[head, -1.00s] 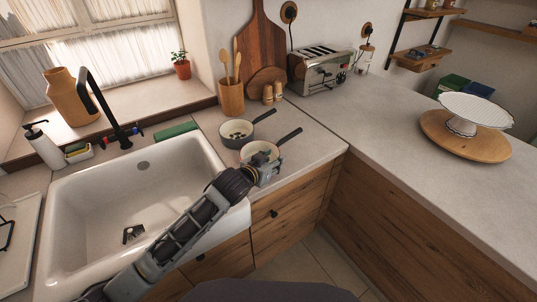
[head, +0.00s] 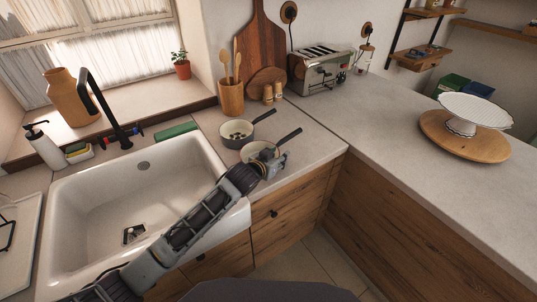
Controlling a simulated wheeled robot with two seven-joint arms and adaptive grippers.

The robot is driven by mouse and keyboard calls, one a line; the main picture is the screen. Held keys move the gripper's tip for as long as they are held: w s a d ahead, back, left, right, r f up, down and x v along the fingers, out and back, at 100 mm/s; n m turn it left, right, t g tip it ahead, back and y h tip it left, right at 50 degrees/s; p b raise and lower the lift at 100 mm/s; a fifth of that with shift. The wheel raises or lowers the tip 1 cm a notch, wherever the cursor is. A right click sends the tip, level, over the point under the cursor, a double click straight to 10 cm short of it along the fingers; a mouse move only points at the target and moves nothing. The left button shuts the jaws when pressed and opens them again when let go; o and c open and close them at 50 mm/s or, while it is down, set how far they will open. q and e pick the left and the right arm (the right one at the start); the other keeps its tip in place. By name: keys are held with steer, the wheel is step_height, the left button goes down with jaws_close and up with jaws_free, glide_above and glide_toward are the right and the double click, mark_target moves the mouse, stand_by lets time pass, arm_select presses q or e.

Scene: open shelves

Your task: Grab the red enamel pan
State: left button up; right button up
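The red enamel pan (head: 252,149) sits on the counter right of the sink. It has a pale inside, a reddish outer side and a dark handle (head: 289,136) pointing to the back right. My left gripper (head: 275,162) is at the pan's near right side and covers part of its rim and wall. Its fingers are small and partly hidden, so I cannot tell whether they are open or shut, or touch the pan. My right gripper is out of view.
A dark grey pan (head: 235,130) with small things in it stands just behind. The white sink (head: 90,190) is to the left. A utensil crock (head: 231,98), wooden boards and a toaster (head: 322,70) stand at the back. The right counter (head: 400,120) is largely clear.

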arm_select(q)
steer(key=shift+c, duration=0.5)
jaws_close()
steer(key=shift+r, duration=0.15)
